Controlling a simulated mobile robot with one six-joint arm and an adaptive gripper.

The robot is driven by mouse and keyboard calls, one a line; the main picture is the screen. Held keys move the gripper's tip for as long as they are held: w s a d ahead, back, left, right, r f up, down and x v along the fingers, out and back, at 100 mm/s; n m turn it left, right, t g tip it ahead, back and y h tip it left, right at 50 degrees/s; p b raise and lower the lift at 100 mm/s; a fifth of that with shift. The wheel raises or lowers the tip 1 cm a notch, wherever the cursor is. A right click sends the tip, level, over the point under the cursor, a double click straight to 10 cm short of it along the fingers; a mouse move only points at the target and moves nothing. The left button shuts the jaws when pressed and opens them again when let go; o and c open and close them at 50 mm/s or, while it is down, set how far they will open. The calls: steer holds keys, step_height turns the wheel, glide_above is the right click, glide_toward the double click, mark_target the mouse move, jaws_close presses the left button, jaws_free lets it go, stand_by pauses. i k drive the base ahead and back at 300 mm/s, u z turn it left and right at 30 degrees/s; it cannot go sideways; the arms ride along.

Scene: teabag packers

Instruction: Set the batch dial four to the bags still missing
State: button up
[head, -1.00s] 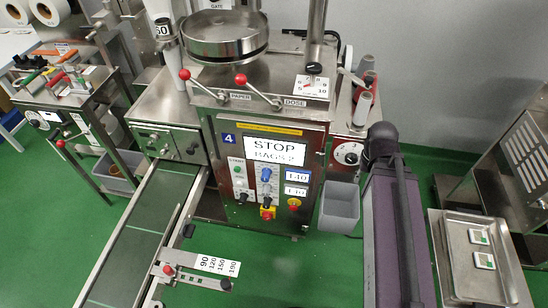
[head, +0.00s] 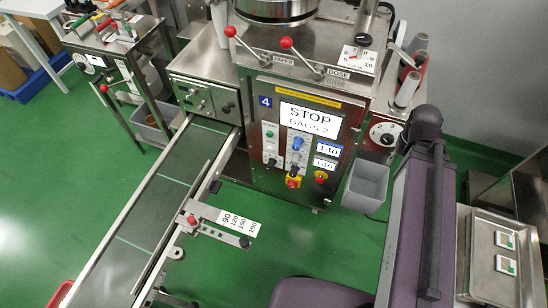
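The packing machine (head: 345,110) bearing a blue number 4 plate stands in the centre in the head view. Its screen (head: 310,117) reads STOP, with BAGS 2 below. A white round dial (head: 386,134) with a dark knob sits on its right side; its markings are too small to read. Below the screen are a blue knob (head: 298,143), dark knobs and two small displays (head: 327,149) that seem to read 140. No label naming a batch dial is legible. My gripper is not in view; purple and black parts of my arm show at the right.
A conveyor (head: 160,205) runs from the machine towards the lower left, with a numbered scale plate (head: 240,224) beside it. A grey bin (head: 365,186) hangs below the dial. A metal tray (head: 484,268) with two small square packets stands right. Green floor is clear in front.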

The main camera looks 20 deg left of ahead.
mark_target(269, 166)
steer(key=u, duration=0.65)
steer(key=k, duration=0.7)
steer(key=z, duration=0.5)
